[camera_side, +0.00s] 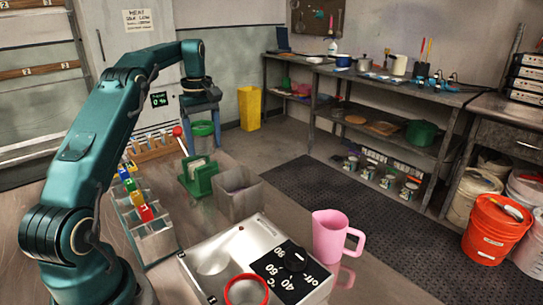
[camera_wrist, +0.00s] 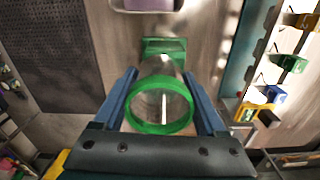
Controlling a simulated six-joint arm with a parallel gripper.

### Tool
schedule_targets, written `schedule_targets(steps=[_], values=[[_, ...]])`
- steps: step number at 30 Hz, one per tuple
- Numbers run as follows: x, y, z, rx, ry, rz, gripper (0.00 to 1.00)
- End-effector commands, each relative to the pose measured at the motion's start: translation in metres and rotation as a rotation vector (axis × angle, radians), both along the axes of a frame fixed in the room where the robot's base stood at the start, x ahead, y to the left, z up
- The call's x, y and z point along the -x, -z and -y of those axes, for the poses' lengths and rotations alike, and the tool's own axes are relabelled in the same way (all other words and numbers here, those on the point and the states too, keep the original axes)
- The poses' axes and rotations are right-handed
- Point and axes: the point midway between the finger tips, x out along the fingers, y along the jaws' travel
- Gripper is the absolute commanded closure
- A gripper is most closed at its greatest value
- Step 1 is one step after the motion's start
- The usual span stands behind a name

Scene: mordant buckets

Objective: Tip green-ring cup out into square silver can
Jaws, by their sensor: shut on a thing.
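The green-ring cup (camera_wrist: 160,127) has a bright green rim and a clear or silvery body. My gripper (camera_wrist: 160,112) is shut on it, with one blue finger along each side. In the side view my gripper (camera_side: 202,108) points down and the cup (camera_side: 203,130) hangs upright below it, apparently above the green stand. Its contents cannot be told. The square silver can (camera_side: 239,194) is an open grey box to the right and nearer the side camera. Its edge shows at the top of the wrist view (camera_wrist: 150,8), with something purplish inside.
A green stand (camera_side: 198,178) is left of the can. A rack with coloured blocks (camera_side: 150,238) runs along the left. A hotplate (camera_side: 240,248) with a red-rimmed vessel (camera_side: 246,290) is in front, beside a pink jug (camera_side: 328,237). The air above the can looks clear.

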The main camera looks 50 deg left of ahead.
Motion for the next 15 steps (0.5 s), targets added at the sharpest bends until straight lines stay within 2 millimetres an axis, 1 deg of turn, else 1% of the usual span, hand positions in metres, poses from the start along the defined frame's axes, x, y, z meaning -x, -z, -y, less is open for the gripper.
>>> schedule_targets(steps=[5,15], values=[[-0.0003,0.0002,0.0014,-0.011,0.003,-0.003,0.92],[-0.0012,0.0046,0.0076,-0.092,0.007,-0.013,0.92]])
